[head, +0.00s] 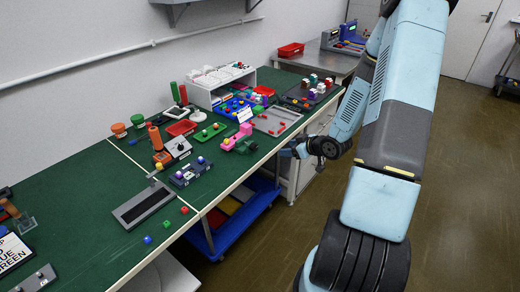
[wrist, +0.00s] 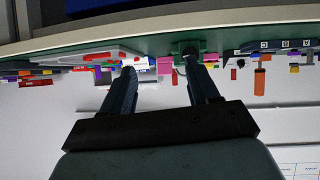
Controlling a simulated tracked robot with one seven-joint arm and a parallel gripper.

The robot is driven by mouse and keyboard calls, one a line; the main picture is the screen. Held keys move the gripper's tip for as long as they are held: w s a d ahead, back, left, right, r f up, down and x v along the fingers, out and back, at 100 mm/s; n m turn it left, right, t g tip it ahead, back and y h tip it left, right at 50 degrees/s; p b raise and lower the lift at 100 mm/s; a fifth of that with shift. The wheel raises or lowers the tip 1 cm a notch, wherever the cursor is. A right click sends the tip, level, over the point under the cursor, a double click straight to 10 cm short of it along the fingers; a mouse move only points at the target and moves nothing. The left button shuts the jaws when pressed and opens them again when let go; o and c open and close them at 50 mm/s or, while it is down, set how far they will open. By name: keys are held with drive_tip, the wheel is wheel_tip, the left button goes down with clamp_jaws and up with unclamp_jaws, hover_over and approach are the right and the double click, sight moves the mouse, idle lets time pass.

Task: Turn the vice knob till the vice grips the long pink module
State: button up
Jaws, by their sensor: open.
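The long pink module (head: 238,137) stands out near the front edge of the green bench in the head view, with a green part (head: 246,147) beside it that looks like the vice. In the upside-down wrist view, a pink block (wrist: 165,66) shows between my fingers, next to a green vice-like body (wrist: 186,47). The knob is too small to make out clearly. My gripper (head: 288,152) is off the bench's front edge, to the right of the pink module. In the wrist view my gripper (wrist: 160,64) is open, with nothing held between its fingers.
A grey tray (head: 276,120) with red pieces lies behind the pink module. A keypad-like box (head: 190,172) and a dark long tray (head: 143,205) are to its left. A white shelf (head: 221,88) stands behind. A blue cart (head: 232,222) is under the bench.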

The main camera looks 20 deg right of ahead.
sight(257, 147)
drive_tip(key=s+a+f+m+t+y, duration=0.2)
drive_tip(key=s+f+t+y, duration=0.2)
drive_tip(key=y, duration=0.1)
drive_tip(key=shift+t, duration=0.3)
drive_tip(key=x, duration=1.4)
drive_tip(key=shift+w+r, duration=0.1)
drive_tip(key=c, duration=1)
drive_tip(key=shift+d, duration=0.1)
drive_tip(key=shift+c, duration=0.2)
